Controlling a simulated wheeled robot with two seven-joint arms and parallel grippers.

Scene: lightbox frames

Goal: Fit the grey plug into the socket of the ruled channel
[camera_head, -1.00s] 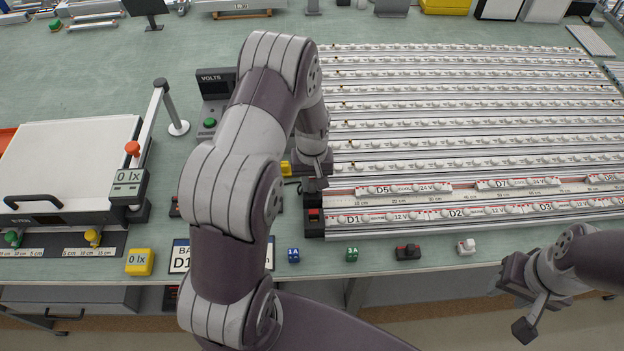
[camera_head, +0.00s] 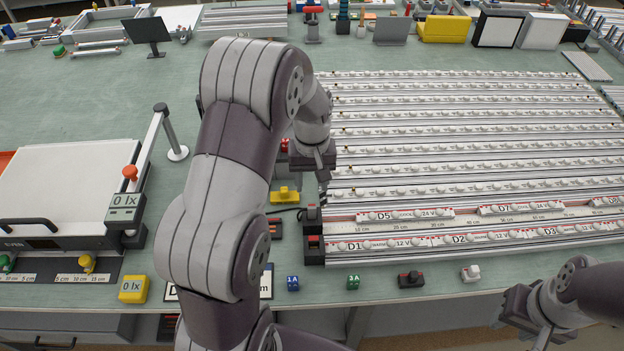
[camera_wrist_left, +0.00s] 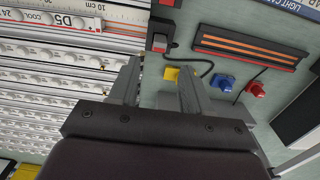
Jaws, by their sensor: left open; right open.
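The ruled channel (camera_head: 440,226) runs along the front of the rail array, with a centimetre scale. A black block with a red part (camera_head: 314,242) sits at its left end and also shows in the wrist view (camera_wrist_left: 161,36); its socket opening is not clear. I cannot pick out a grey plug for certain. A black cable (camera_wrist_left: 207,70) curves from near the block. My left gripper (camera_head: 322,172) is open above the bench, behind the block; its empty fingers frame bench in the wrist view (camera_wrist_left: 158,88). My right gripper (camera_head: 527,320) is open and empty off the front edge.
A yellow piece (camera_head: 285,195) stands left of the channel end. Blue (camera_wrist_left: 222,82) and red (camera_wrist_left: 256,90) pieces lie beyond my left fingers. Lamp rails fill the right.

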